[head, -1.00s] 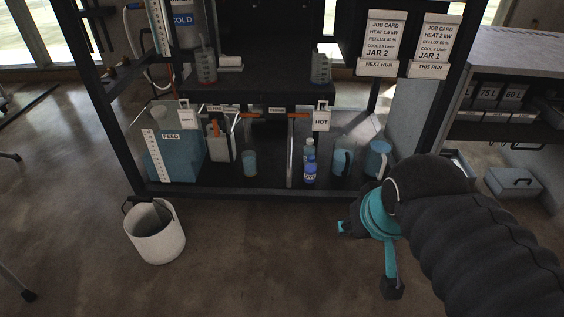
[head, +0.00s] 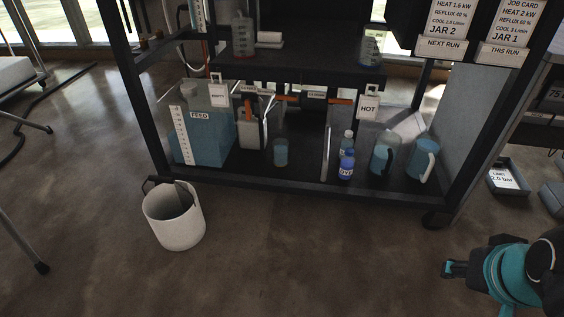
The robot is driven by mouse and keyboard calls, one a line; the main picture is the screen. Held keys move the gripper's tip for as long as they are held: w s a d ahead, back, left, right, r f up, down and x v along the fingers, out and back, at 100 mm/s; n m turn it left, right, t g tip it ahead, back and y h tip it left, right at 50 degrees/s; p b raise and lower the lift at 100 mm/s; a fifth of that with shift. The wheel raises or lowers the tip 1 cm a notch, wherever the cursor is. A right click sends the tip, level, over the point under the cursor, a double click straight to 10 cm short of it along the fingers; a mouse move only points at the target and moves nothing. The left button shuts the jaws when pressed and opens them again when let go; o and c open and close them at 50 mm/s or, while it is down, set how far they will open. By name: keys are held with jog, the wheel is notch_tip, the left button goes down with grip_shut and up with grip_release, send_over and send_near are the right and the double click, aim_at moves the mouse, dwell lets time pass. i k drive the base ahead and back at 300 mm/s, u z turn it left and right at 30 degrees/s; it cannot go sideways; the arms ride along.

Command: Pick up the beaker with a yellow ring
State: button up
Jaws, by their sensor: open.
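Two larger jugs with blue liquid, one clear (head: 382,157) and one blue with a pale handle (head: 422,160), stand at the right end of that shelf. My gripper (head: 452,269) is at the lower right, over the floor in front of the rig, apart from all vessels. It is open and empty; one finger is hard to see.
A blue FEED tank (head: 210,145) and a bottle pair (head: 346,165) share the lower shelf. Clear vessels (head: 243,40) stand on the upper shelf. A white bucket (head: 174,222) stands on the floor at left.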

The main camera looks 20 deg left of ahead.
aim_at(280, 146)
jog(key=z, duration=0.5)
jog(key=i, duration=1.05)
jog(key=u, duration=3.2)
